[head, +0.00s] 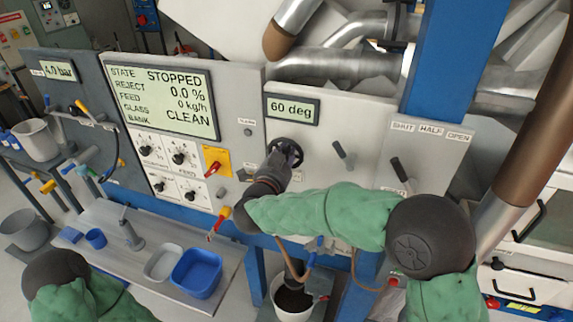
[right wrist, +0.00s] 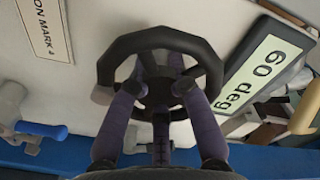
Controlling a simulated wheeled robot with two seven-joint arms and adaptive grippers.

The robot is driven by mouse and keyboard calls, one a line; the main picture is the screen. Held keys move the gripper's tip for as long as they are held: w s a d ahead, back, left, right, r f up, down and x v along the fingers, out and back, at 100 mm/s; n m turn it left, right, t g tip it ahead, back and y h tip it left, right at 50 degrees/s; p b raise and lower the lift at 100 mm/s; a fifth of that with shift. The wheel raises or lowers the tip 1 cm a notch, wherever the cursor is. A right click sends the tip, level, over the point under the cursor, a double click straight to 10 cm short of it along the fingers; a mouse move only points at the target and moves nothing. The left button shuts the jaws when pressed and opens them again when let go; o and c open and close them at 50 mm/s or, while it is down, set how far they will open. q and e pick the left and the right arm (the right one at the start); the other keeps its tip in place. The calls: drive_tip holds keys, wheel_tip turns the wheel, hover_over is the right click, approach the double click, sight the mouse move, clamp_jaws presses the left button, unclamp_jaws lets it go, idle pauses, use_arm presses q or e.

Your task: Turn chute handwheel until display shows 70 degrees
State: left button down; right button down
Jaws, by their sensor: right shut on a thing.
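The chute handwheel (head: 287,152) is a black wheel on the grey panel, below the small display (head: 292,108) that reads 60 deg. My right gripper (head: 277,162) is at the wheel and shut on it. In the right wrist view the handwheel (right wrist: 160,70) is large, with the dark fingers of my right gripper (right wrist: 163,95) reaching to both sides of its inner part. The display (right wrist: 262,75) there also reads 60 deg. My left arm shows at the lower left of the head view, but its gripper is not seen.
A lever (head: 342,152) and a SHUT/HALF/OPEN lever (head: 402,172) are right of the wheel. A large status screen (head: 158,98) reads STOPPED. A red handle on a yellow plate (head: 215,160) is to the left. A shelf below holds a blue tray (head: 197,273).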

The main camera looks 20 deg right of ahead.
drive_tip(key=m+b, duration=0.4)
drive_tip(key=b, duration=0.1)
drive_tip(key=m+b, duration=0.4)
drive_tip(key=b, duration=0.1)
drive_tip(key=m+b, duration=0.4)
drive_tip(key=b, duration=0.1)
drive_tip(key=shift+f+m+b, duration=0.25)
drive_tip(key=shift+m+b, duration=0.05)
drive_tip(key=shift+b, duration=0.05)
drive_tip(key=shift+r+m+b, duration=0.15)
drive_tip(key=shift+m+b, duration=1.15)
drive_tip(key=shift+b, duration=0.05)
drive_tip(key=c, duration=1.4)
unclamp_jaws()
drive_tip(key=shift+c, duration=0.2)
drive_tip(key=v, duration=1.2)
